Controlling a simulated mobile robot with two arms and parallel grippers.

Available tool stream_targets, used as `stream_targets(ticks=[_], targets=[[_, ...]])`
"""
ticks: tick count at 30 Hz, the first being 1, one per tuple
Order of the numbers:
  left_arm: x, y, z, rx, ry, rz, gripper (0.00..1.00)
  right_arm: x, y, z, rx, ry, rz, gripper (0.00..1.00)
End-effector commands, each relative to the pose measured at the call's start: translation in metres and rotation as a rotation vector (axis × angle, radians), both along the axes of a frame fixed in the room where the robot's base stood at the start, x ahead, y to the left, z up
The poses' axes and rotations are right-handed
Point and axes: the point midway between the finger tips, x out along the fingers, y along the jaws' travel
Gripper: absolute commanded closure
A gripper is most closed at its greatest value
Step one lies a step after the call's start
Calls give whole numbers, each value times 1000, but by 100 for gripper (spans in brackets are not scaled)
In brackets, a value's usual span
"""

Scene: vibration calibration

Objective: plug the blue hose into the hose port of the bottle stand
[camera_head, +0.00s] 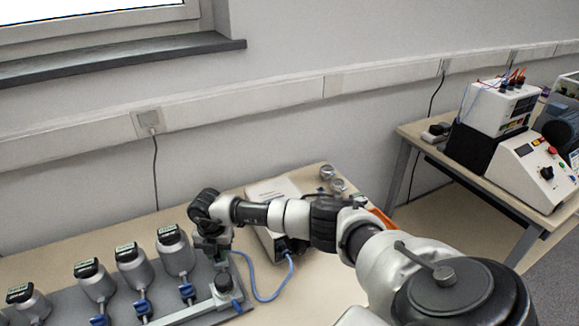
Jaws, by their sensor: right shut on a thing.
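The blue hose (262,297) runs from the front of a white and grey box (268,238) in a loop on the table and up to my right gripper (219,259). My right gripper points down and is shut on the hose's end, which it mostly hides. The bottle stand (70,305) is a grey plate with several grey bottles (175,254) with black tops and blue fittings. A grey post (222,284) with a rail stands at its right end, just below my gripper. Blue parts show near its foot, but I cannot tell which is the hose port. My left gripper is out of view.
Small metal round things (332,178) and an orange thing (383,217) lie at the table's (310,300) far right part. My right arm crosses above the table. A second table (480,190) with instruments stands at the right. Bare tabletop lies right of the stand.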

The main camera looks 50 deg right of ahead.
Motion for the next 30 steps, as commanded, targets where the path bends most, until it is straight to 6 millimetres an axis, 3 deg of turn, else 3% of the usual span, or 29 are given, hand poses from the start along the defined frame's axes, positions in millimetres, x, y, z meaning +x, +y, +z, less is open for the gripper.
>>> stream_targets(ticks=[11,12,17,30], targets=[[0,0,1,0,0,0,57,-2,2,-2,2,6,-24,98],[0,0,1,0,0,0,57,-2,2,-2,2,6,-24,69],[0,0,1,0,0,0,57,-1,1,-1,2,3,-25,45],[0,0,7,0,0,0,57,0,0,6,0,0,-25,45]])
